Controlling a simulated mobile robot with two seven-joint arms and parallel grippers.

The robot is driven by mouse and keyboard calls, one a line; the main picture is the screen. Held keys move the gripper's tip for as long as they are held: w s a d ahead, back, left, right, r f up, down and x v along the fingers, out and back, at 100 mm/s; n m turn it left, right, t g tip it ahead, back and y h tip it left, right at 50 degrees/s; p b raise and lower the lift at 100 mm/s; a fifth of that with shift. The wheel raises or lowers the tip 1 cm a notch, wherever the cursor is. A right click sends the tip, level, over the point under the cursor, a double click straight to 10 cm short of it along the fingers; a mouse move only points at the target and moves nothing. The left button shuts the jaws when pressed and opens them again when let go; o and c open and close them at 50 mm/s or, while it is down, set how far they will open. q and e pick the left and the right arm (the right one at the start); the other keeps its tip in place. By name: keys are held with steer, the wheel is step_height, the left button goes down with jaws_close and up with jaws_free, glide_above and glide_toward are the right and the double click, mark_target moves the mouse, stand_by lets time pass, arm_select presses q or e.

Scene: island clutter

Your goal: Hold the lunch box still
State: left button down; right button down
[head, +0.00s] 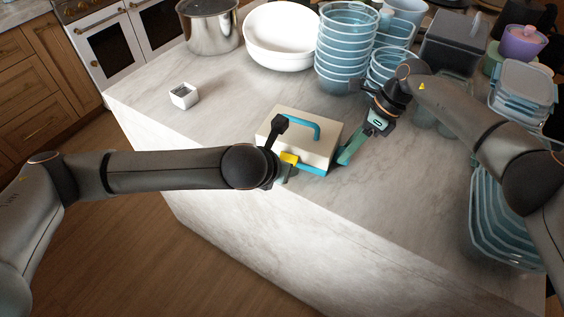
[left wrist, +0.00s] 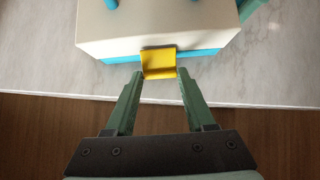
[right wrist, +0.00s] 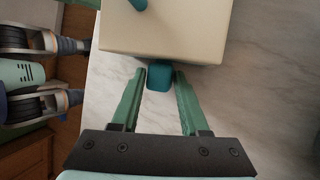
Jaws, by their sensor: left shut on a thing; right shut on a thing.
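The lunch box (head: 283,125) is a cream box with a blue base and a blue handle (head: 300,121) on top. It sits flat on the marble island near its front edge. My left gripper (left wrist: 160,73) is shut on the yellow latch (left wrist: 158,62) on the box's front side; the latch also shows in the head view (head: 289,158). My right gripper (right wrist: 160,74) is shut on a teal tab (right wrist: 159,78) on the box's right side. In the head view, my right gripper (head: 347,155) reaches the box from the right.
A stack of clear blue-rimmed tubs (head: 345,50), white bowls (head: 280,35) and a steel pot (head: 209,25) stand behind. A small white square dish (head: 184,95) is at left. More containers (head: 500,225) stand at right. The marble in front of the box is bare.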

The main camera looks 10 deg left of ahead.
arm_select(q)
steer(key=shift+w+f+t, duration=0.1)
steer(key=shift+t, duration=0.5)
steer(key=shift+f, duration=0.1)
steer(key=shift+c, duration=1.2)
jaws_free()
steer(key=v, duration=1.2)
steer(key=shift+s+a+f, duration=0.15)
steer(key=shift+s+a, duration=0.1)
